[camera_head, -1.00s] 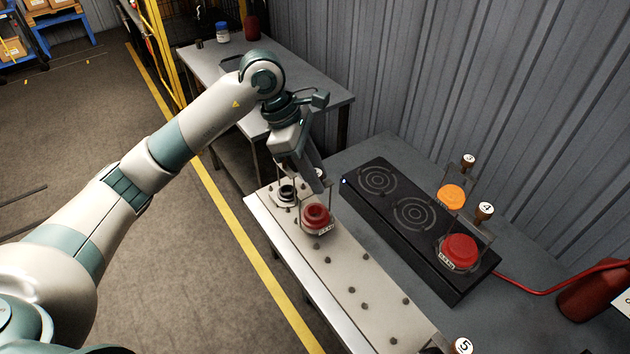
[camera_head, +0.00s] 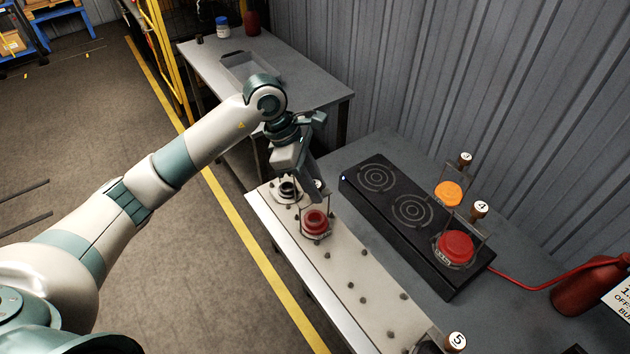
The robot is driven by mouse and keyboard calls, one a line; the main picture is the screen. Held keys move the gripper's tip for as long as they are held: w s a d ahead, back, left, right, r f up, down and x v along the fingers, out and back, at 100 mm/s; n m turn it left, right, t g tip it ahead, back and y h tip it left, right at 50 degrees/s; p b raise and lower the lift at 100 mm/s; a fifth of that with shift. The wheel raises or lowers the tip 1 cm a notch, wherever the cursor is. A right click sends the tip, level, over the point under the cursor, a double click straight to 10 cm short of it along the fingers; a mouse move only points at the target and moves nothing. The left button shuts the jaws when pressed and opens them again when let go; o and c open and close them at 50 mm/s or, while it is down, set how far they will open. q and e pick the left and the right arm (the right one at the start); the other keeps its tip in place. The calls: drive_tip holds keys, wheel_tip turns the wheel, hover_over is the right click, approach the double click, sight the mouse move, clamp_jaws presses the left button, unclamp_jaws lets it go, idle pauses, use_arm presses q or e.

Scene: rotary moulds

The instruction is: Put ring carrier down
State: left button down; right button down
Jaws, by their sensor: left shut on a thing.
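My left gripper (camera_head: 308,192) points down over the far part of a light plate with pegs (camera_head: 340,268). It is shut on the ring carrier, a thin frame around a red round mould (camera_head: 314,222). The carrier is at the plate's surface; I cannot tell whether it rests on it or hangs just above. A second carrier with a dark and pale round part (camera_head: 287,189) stands just behind it, partly hidden by the gripper. My right gripper is not in view.
A black hotplate (camera_head: 385,205) lies to the right, with two bare ringed spots. A tag 5 (camera_head: 457,341) is at the near edge.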

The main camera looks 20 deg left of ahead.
use_arm(q)
drive_tip(key=shift+f, duration=0.1)
drive_tip(key=c, duration=1.5)
unclamp_jaws()
drive_tip(key=shift+o, duration=0.2)
drive_tip(key=shift+a+r+b, duration=0.15)
drive_tip(key=shift+r+b, duration=0.25)
drive_tip(key=shift+r, duration=0.1)
drive_tip(key=b+v, duration=0.4)
drive_tip(key=v, duration=0.7)
drive_tip(key=shift+b, duration=0.3)
